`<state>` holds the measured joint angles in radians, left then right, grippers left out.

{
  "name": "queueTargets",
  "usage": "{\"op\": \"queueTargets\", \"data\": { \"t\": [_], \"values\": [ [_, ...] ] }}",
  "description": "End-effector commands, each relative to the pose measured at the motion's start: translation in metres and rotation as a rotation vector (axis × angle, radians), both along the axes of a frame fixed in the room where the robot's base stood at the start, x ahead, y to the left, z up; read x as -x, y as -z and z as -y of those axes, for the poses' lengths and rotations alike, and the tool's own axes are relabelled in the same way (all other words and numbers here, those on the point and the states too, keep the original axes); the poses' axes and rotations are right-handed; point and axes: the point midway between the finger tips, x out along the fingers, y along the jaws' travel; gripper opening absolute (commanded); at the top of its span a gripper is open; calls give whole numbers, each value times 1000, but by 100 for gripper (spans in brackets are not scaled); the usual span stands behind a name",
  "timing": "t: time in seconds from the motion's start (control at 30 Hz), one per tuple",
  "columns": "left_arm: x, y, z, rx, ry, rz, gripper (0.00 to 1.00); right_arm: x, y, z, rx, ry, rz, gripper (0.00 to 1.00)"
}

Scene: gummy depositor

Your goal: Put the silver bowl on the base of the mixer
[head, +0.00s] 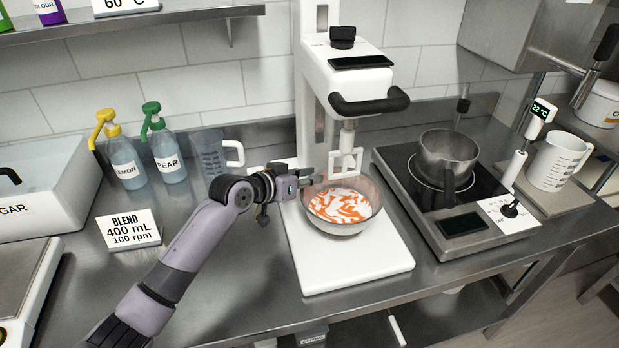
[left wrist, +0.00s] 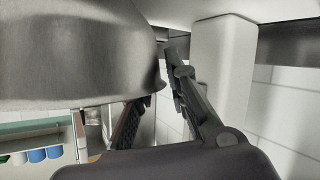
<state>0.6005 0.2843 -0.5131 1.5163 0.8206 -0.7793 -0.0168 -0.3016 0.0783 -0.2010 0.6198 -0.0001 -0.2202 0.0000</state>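The silver bowl (head: 341,228), holding white and orange contents, is upright over the white base of the mixer (head: 352,277), below the mixer's paddle (head: 346,162). I cannot tell whether its bottom touches the base. My left gripper (head: 306,179) is at the bowl's left rim. In the left wrist view, the bowl's wall (left wrist: 75,55) fills the upper left. The fingers of my left gripper (left wrist: 160,95) converge on either side of the rim and look shut on it; one fingertip is hidden behind the bowl. My right gripper is not in view.
A hot plate (head: 400,187) with a pot (head: 447,153) stands close to the right of the mixer. A clear jug (head: 208,155), pump bottles (head: 125,165) and a BLEND sign (head: 130,230) stand to the left.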

Motion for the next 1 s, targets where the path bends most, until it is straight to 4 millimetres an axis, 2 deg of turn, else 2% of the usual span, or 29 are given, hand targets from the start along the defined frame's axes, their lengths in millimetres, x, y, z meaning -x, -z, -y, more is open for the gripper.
{"op": "queueTargets", "data": {
  "t": [0.13, 0.57, 1.0],
  "values": [
    [0, 0, 0, 0, 0, 0, 27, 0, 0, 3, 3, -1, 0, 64],
    [3, -5, -4, -1, -1, 1, 27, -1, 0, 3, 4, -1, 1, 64],
    [58, -35, -52, -3, 0, 2, 27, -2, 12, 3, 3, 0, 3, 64]
  ]
}}
